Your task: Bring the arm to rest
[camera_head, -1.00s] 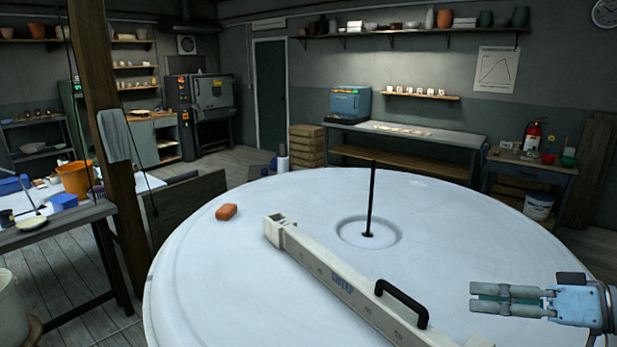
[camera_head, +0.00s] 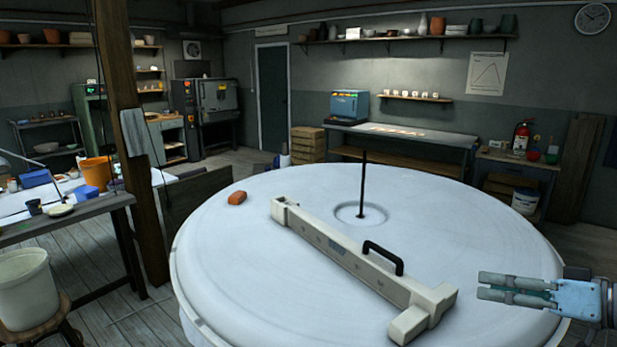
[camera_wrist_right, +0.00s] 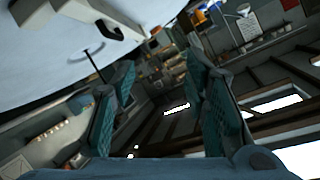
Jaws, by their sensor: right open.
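My right gripper (camera_head: 517,289) is in the head view at the lower right, over the right edge of the round white table. It is open and empty, with its fingers pointing left. In the right wrist view its two teal-padded fingers (camera_wrist_right: 160,110) stand apart with nothing between them. My left gripper is in neither view now.
A long cream beam with a black handle (camera_head: 335,249) lies across the round white table (camera_head: 240,290). A thin black rod (camera_head: 363,185) stands at the table's centre. A white bucket (camera_head: 27,287) stands at lower left.

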